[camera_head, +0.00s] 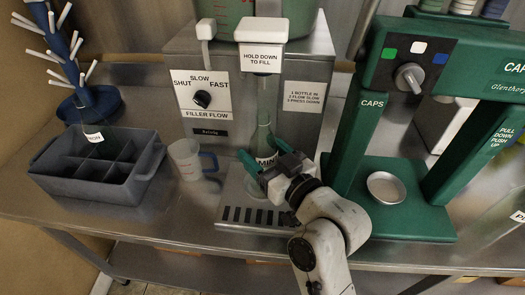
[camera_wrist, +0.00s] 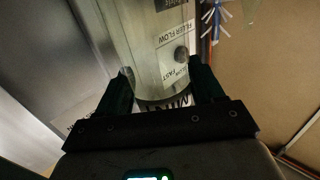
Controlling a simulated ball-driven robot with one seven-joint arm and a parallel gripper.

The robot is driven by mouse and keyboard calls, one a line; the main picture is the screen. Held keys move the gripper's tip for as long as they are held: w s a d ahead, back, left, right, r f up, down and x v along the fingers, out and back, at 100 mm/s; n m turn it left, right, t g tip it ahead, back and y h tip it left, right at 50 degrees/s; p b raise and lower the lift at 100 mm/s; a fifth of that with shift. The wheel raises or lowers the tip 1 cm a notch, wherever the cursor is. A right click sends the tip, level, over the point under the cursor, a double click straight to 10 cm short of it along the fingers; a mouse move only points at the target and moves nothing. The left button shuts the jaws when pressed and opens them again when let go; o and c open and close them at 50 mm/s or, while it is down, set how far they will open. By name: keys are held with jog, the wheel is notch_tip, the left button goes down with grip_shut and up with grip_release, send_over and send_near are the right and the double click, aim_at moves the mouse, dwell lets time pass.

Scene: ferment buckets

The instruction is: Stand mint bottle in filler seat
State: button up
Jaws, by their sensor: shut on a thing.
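A clear, faintly green bottle (camera_head: 265,112) stands about upright under the filler's "HOLD DOWN TO FILL" head (camera_head: 260,58). Its white label, low on the body, is partly covered, so I cannot read its name fully. My gripper (camera_head: 265,160) is shut on the lower part of the bottle, with one green finger on each side. In the wrist view the bottle (camera_wrist: 150,62) fills the space between the dark fingers. The filler seat (camera_head: 254,187) shows as a round shape at the bottle's foot. My gripper hides part of it, and I cannot tell whether the base rests in it.
A slotted drip tray (camera_head: 250,215) lies in front of the filler. To the left are a measuring jug (camera_head: 188,160), a divided grey crate (camera_head: 90,185) and a blue drying rack (camera_head: 75,75). A green capping press (camera_head: 395,210) stands close on the right.

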jog(key=shift+f+b, duration=0.4)
jog(key=shift+b, duration=0.15)
dwell(0.8)
jog(key=o, duration=1.3)
jog(key=b+v, duration=0.1)
jog(key=v, duration=0.9)
jog(key=shift+s+d+b, duration=0.25)
jog(key=shift+b, duration=0.15)
